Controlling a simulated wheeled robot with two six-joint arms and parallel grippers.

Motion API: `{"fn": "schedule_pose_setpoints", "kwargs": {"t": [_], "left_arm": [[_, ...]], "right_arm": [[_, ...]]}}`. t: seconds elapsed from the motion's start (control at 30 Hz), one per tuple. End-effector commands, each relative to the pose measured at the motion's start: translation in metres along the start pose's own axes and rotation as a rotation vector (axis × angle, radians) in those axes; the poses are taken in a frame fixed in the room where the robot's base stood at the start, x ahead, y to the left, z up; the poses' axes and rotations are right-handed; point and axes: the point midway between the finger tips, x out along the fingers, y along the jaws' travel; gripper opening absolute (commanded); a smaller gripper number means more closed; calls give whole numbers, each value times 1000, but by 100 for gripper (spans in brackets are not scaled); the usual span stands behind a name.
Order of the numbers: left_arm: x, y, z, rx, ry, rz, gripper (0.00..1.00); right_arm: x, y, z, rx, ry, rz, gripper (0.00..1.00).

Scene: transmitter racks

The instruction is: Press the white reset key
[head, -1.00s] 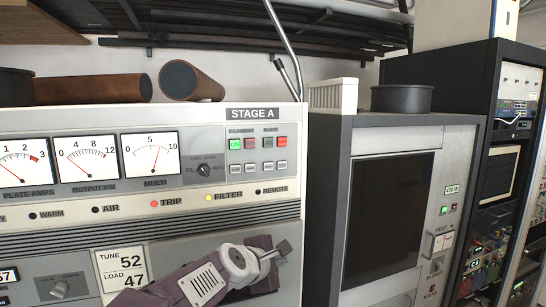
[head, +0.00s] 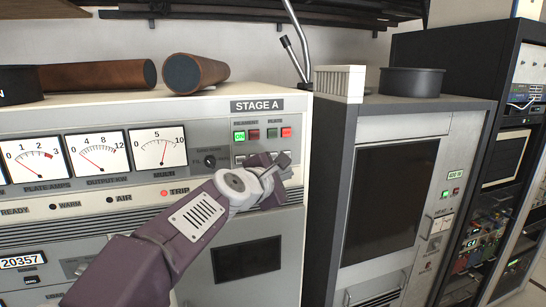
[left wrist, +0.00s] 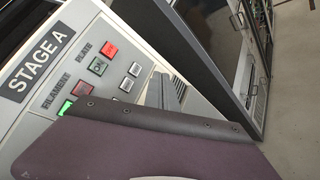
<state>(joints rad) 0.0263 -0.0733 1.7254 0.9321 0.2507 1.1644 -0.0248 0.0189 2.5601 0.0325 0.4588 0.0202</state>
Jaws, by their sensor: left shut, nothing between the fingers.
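The Stage A panel carries a row of small pale keys under its coloured ones. Two pale keys show in the left wrist view, an upper one (left wrist: 135,69) and a lower one (left wrist: 126,84). Their lettering is too small to read, so I cannot tell which is the reset key. My left gripper (head: 283,160) is shut and empty, in front of the right part of this row in the head view, hiding most of it. Its grey fingers (left wrist: 166,92) show beside the pale keys in the left wrist view; contact cannot be told. My right gripper is not in view.
Above the pale keys are a lit green ON key (head: 239,136) and a lit red key (head: 286,132). Three meters (head: 158,147) are to the left. A grey cabinet (head: 395,200) with a dark window stands to the right. Brown cylinders (head: 196,73) lie on top.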

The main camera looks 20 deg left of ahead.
Motion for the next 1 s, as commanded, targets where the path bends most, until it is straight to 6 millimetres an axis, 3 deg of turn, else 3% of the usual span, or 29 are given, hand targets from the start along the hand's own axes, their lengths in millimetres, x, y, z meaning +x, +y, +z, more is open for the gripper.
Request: {"fn": "schedule_pose_setpoints", "kwargs": {"t": [0.6, 1.0], "left_arm": [[54, 39, -40, -1, 2, -1, 0], [60, 43, -44, 0, 0, 0, 0]], "right_arm": [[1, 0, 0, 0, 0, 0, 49], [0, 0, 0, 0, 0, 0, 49]]}}
